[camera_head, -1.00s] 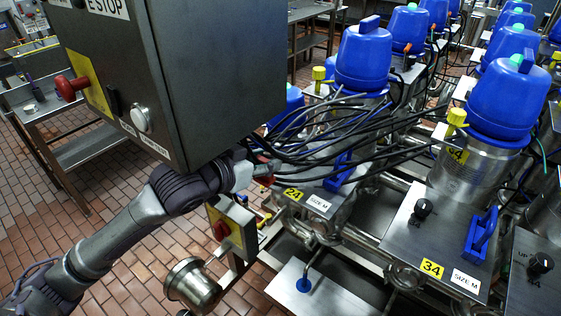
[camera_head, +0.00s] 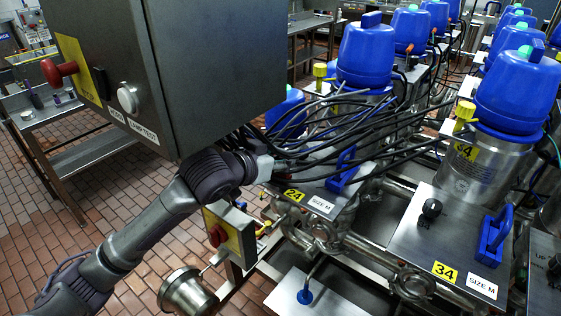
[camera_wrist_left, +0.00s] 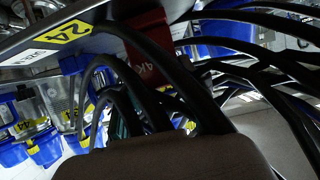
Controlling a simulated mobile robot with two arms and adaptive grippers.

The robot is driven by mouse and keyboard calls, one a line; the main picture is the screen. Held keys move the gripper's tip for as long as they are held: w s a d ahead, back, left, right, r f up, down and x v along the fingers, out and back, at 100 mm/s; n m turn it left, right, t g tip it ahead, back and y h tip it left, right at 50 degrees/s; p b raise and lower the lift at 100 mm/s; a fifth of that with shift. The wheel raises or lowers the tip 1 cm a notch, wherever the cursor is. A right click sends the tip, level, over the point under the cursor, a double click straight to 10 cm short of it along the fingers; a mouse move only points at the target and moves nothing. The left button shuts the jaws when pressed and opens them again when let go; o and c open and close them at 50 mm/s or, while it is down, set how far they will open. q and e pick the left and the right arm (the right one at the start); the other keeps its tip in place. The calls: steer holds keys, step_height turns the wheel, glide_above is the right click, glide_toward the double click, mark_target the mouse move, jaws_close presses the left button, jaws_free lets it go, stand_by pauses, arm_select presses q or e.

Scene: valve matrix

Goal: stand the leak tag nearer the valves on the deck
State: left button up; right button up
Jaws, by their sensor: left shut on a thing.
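In the left wrist view a red tag (camera_wrist_left: 143,62) with pale lettering, only partly readable, sits just beyond the dark gripper body, among black hoses. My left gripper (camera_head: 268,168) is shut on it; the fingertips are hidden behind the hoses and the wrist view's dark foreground. In the head view the left gripper is at the hose bundle, above the left end of the metal deck labelled 24 (camera_head: 293,194). My right gripper is not in view.
Black hoses (camera_head: 340,135) arch across the space around the left gripper. A large grey control box (camera_head: 215,70) hangs above the arm. Blue-capped valves (camera_head: 365,50) stand behind. A blue handle (camera_head: 345,170) rises from the deck. A second deck, labelled 34 (camera_head: 445,272), is at right.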

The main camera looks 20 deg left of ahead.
arm_select(q)
steer(key=o, duration=0.5)
steer(key=shift+f, duration=0.15)
steer(key=o, duration=0.4)
steer(key=shift+o, duration=0.2)
steer(key=shift+r, duration=0.2)
steer(key=shift+s+a, duration=0.1)
steer(key=shift+s, duration=0.25)
steer(key=b+v, duration=0.2)
steer(key=v, duration=0.9)
steer(key=shift+s+r, duration=0.1)
